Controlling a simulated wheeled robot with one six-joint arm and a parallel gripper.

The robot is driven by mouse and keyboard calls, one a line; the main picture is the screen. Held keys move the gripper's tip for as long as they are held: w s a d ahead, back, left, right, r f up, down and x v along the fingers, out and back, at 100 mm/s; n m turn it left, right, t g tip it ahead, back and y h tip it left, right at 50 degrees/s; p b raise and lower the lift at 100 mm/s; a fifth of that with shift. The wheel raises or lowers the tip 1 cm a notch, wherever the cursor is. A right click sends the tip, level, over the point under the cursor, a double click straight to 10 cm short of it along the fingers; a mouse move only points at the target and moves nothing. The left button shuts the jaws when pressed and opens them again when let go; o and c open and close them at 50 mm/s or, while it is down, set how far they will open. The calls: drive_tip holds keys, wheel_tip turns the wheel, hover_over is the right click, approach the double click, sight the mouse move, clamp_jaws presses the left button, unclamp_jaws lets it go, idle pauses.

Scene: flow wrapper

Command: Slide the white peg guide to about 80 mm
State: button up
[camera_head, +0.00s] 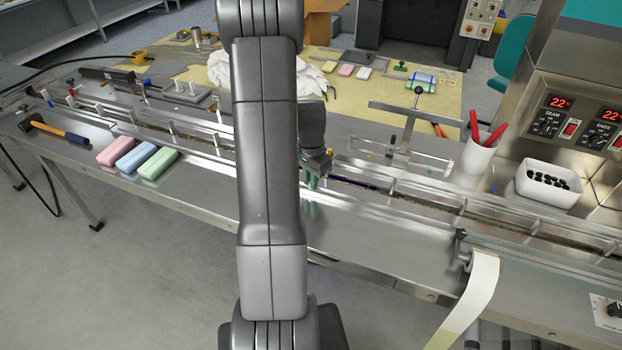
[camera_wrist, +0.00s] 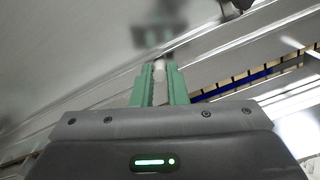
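My gripper (camera_head: 314,178) is over the front rail of the long steel infeed channel, right of my arm in the head view. In the wrist view its two green fingers (camera_wrist: 160,70) are close together with a narrow gap. A small pale upright piece (camera_wrist: 160,72) shows in that gap; it may be a white peg, but blur hides whether the fingers touch it. Several white pegs stand along the channel left of my arm, one of them here (camera_head: 172,128) and another farther left (camera_head: 72,91). I cannot tell which belongs to the guide. No scale reading is legible.
Pink, blue and green blocks (camera_head: 137,158) and a hammer (camera_head: 56,131) lie on the steel table at left. A metal stand (camera_head: 405,150), a cup with red handles (camera_head: 474,158) and a white bin (camera_head: 548,185) stand behind the channel at right. The front table strip beside my arm is clear.

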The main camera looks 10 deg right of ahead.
clamp_jaws()
drive_tip(key=shift+w+d, duration=0.6)
drive_tip(key=shift+w, duration=0.3)
drive_tip(key=o, duration=0.6)
unclamp_jaws()
wheel_tip(320, 180, up, 14)
drive_tip(key=shift+f+b, duration=0.1)
drive_tip(key=shift+b, duration=0.85)
